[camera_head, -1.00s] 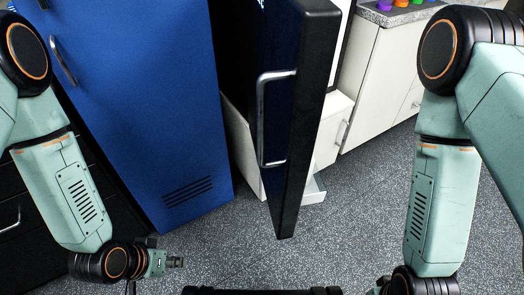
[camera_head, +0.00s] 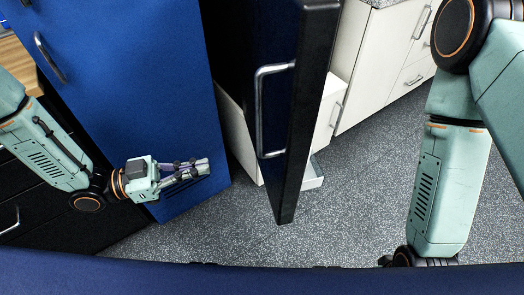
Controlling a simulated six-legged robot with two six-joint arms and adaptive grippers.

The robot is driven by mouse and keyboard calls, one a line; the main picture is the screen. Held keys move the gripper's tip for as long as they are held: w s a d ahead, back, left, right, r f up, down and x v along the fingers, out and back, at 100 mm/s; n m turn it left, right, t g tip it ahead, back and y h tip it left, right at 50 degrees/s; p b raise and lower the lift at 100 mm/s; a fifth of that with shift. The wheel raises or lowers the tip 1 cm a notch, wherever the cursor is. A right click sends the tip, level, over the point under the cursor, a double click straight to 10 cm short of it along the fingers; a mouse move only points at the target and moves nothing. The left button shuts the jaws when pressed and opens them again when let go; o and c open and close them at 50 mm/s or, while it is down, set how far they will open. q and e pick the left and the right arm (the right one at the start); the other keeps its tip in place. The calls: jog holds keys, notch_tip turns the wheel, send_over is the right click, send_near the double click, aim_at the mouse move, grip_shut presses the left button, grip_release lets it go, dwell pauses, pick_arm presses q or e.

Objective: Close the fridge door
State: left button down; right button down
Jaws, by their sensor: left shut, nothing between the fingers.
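The fridge door (camera_head: 306,110) is dark, nearly black, and stands open in the middle of the head view, seen almost edge-on. Its silver bar handle (camera_head: 261,115) is on the left face. My left gripper (camera_head: 205,166) is shut and empty. It appears in front of the lower part of the blue cabinet, left of the fridge door and apart from its handle. My right arm comes down at the right, and its gripper is below the picture edge.
A tall blue cabinet (camera_head: 120,90) with a handle stands left of the door. White cabinets (camera_head: 385,55) stand behind at the right. A white open drawer or box (camera_head: 313,176) shows behind the door. Grey speckled floor (camera_head: 350,215) is clear between the door and my right arm.

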aim_at(260, 155)
pick_arm(q)
jog(key=b+x, duration=0.1)
jog(key=x, duration=0.5)
jog(key=b+x, duration=0.1)
jog(key=x, duration=0.6)
jog(key=shift+w+d+f, duration=0.2)
jog(key=shift+d, duration=0.05)
jog(key=shift+w, duration=0.1)
jog(key=shift+d, duration=0.1)
